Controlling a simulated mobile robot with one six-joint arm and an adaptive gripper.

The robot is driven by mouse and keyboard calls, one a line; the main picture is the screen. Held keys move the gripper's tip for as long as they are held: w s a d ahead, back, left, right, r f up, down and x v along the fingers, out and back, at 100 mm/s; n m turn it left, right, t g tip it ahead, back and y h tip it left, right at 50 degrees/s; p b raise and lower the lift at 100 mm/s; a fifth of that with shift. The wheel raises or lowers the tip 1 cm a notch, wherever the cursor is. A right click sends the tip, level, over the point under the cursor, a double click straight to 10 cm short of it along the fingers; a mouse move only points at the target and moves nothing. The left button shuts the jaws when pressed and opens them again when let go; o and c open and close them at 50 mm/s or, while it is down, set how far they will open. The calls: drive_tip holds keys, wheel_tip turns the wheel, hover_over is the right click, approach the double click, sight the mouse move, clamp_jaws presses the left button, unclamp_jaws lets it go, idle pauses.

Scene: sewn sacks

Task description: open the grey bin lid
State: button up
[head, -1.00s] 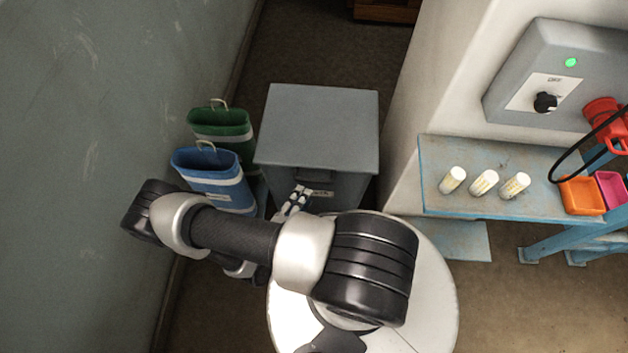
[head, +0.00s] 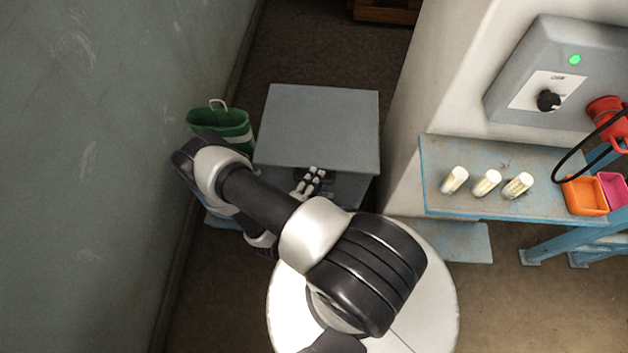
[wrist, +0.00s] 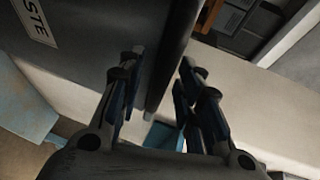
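The grey bin lid (head: 325,125) lies flat and shut on the grey bin, at the middle of the head view. My gripper (head: 316,172) is at the lid's front edge, in front of the bin. In the wrist view my gripper (wrist: 160,65) is open, with a clear gap between its fingers. The dark bin front (wrist: 85,35) with a white label (wrist: 36,20) is behind the left finger. A dark edge strip, apparently the lid's rim, runs between the fingers. I cannot tell whether either finger touches it.
A green sack (head: 222,122) stands left of the bin; a blue one is mostly hidden by my arm. A wall is at the left. A white pillar stands right of the bin. A blue bench (head: 480,205) holds three pale cylinders (head: 487,183) and an orange tray (head: 584,197).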

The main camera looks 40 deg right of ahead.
clamp_jaws()
idle(0.6)
